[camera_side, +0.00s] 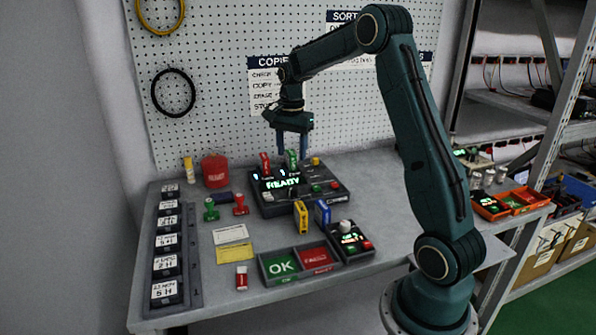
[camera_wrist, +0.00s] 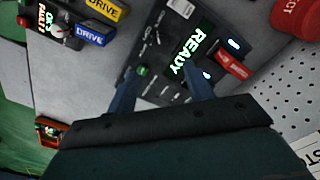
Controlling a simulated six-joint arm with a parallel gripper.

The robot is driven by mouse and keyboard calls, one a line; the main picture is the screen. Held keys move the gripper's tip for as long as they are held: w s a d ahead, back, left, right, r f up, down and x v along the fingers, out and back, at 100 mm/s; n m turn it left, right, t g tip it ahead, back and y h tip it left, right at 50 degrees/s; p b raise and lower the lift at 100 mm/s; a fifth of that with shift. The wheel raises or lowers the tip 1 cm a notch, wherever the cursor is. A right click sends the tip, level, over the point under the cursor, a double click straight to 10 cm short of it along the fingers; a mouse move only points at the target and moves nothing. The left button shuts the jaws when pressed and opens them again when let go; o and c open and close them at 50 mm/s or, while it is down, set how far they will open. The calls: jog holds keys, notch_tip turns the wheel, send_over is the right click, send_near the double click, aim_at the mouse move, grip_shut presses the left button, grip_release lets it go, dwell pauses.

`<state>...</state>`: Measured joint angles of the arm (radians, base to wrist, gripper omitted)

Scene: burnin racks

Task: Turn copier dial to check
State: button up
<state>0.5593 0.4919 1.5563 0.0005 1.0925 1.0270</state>
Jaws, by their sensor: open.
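The copier (camera_side: 335,193) is a dark box on the bench with a lit green READY display (camera_side: 283,183); the display also shows in the wrist view (camera_wrist: 188,50). My gripper (camera_side: 292,151) points down above the back of the copier, open and empty. In the wrist view its fingers (camera_wrist: 160,76) are apart over the copier's face.
A green OK and red tray (camera_side: 290,281) lies nearer. A red round container (camera_side: 215,171) stands at the back left. The pegboard (camera_side: 215,80) rises behind.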

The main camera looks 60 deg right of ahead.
jog(key=shift+r, duration=1.25)
jog(key=s+a+r+n+t, duration=0.1)
jog(key=s+a+r+n, duration=0.35)
jog(key=a, duration=0.35)
jog(key=s+a+r+n+t, duration=0.2)
jog(key=s+a+r+n, duration=0.25)
jog(key=a, duration=0.35)
jog(key=s+a+f+n+t, duration=0.2)
jog(key=s+a+n, duration=0.7)
jog(key=s, duration=0.5)
jog(key=shift+s+a+t, duration=0.3)
jog(key=shift+s+a, duration=0.1)
jog(key=shift+a, duration=0.1)
